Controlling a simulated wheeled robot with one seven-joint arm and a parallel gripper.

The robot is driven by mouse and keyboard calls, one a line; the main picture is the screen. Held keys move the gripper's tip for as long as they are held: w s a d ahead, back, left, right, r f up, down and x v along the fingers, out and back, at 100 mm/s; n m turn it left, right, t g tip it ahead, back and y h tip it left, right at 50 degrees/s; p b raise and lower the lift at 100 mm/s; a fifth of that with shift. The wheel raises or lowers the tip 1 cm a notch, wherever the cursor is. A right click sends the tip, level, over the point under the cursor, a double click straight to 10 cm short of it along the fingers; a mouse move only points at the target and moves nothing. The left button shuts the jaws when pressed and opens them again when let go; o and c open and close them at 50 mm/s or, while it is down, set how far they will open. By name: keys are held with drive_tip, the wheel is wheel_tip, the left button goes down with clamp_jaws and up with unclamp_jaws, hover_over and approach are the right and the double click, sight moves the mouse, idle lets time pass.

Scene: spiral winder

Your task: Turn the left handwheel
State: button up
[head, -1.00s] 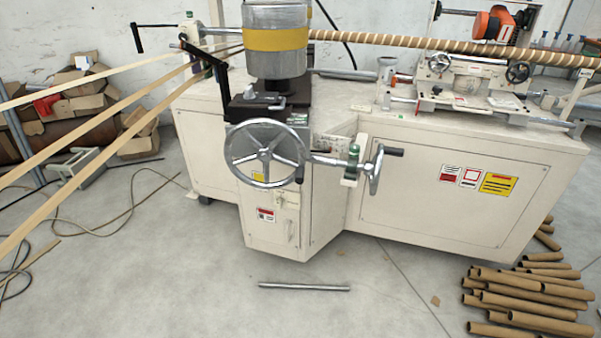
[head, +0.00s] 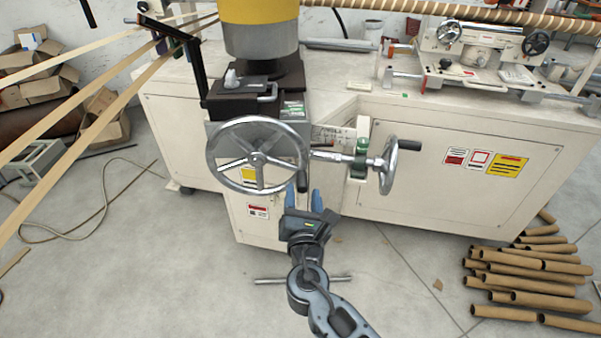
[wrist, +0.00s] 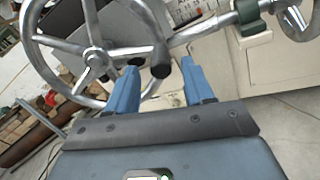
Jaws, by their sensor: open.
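The left handwheel (head: 213,156) is a large silver wheel with spokes and a central hub, on the front of the cream machine. A dark handle (head: 302,181) sits at its lower right rim. My gripper (head: 303,195) is just below and in front of this handle, with blue fingers pointing up.
A smaller handwheel (head: 387,164) with a dark handle stands to the right on a shaft. A metal rod (head: 270,281) lies on the floor near my arm. Cardboard tubes (head: 530,270) are piled at the right. Tan strips (head: 95,115) cross the left side.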

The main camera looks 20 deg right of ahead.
sight(303, 178)
drive_tip(key=x, duration=0.6)
drive_tip(key=shift+w+d, duration=0.15)
drive_tip(key=shift+w, duration=0.1)
drive_tip(key=shift+c, duration=0.3)
drive_tip(key=shift+d, duration=0.1)
clamp_jaws()
